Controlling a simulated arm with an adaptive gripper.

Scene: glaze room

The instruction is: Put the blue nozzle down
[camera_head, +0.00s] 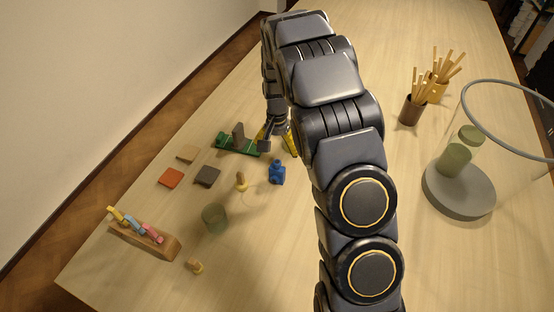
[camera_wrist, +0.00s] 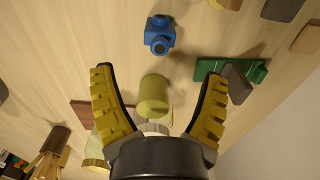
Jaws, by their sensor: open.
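The blue nozzle (camera_head: 277,172) rests on the wooden table, just in front of my gripper (camera_head: 279,150) in the head view. In the wrist view the nozzle (camera_wrist: 160,36) lies beyond the fingertips, apart from them. My gripper (camera_wrist: 158,75) is open, its two yellow ribbed fingers spread wide with nothing clasped. An olive cylinder (camera_wrist: 155,97) shows between the fingers in the wrist view, without visible finger contact; its height relative to them is unclear.
A green board (camera_head: 238,145) with a dark upright block is close left of my gripper. Small tiles (camera_head: 171,178), a greenish cylinder (camera_head: 214,217) and a wooden rack (camera_head: 145,241) lie left. A brush cup (camera_head: 411,109) and grey round stand (camera_head: 459,188) are right.

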